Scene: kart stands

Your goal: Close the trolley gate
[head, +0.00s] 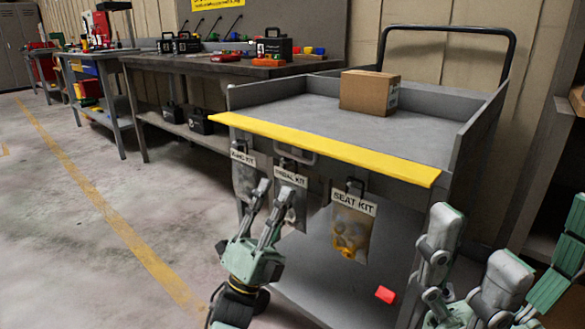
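The grey trolley (470,140) stands in front of me in the head view. A yellow strip (330,150) runs along its front edge, with a small handle (297,155) below it. The strip lies near tray level; no upright front wall shows between the side walls. Clear bags labelled as kits hang below, including the seat kit (352,232). My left gripper (273,189) is open, its fingertips in front of the hanging bags, below the handle; contact cannot be told. My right gripper (470,250) is partly in view at the lower right, cut off by the frame edge.
A cardboard box (369,93) sits on the trolley's tray. A red piece (385,294) lies on the lower shelf. Workbenches (215,66) with tools stand along the back wall. Open floor (85,230) lies to the left. Shelving (550,150) stands close on the right.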

